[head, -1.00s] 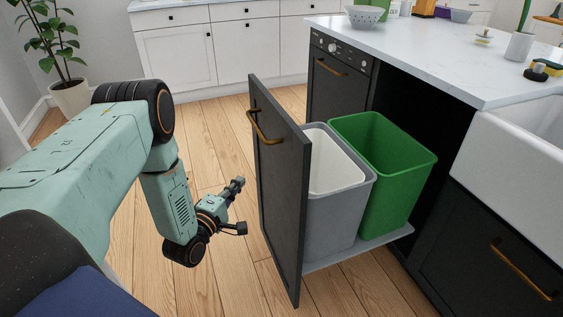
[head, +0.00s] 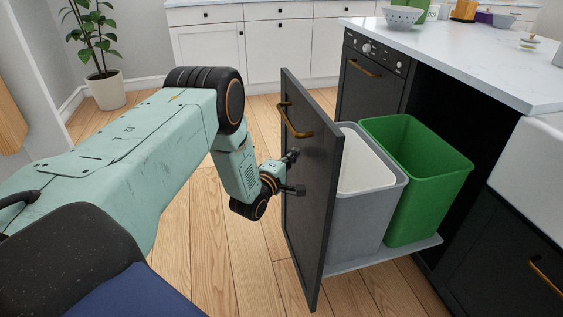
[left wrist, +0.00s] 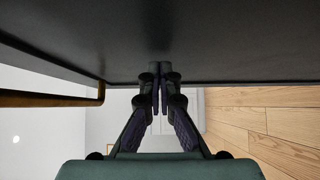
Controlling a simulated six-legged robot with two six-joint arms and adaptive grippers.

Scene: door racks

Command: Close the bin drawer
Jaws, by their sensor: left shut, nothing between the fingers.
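The bin drawer stands pulled out from the island, with a dark front panel (head: 308,215) and a brass bar handle (head: 295,122). It carries a grey bin (head: 362,225) with a white liner and a green bin (head: 432,185) behind it. My left gripper (head: 293,172) is at the outer face of the panel, below the handle. In the left wrist view its fingers (left wrist: 160,76) are together and empty, with the dark panel (left wrist: 200,40) right in front and the handle (left wrist: 50,99) to the left. I cannot tell whether the tips touch the panel. My right gripper is not in view.
The dark island opening (head: 455,120) lies behind the bins, beside an oven-like front (head: 372,80) and under a white countertop (head: 470,55). A white sink (head: 530,165) is at the right. Wooden floor (head: 220,270) is clear left of the drawer. A potted plant (head: 105,90) stands back left.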

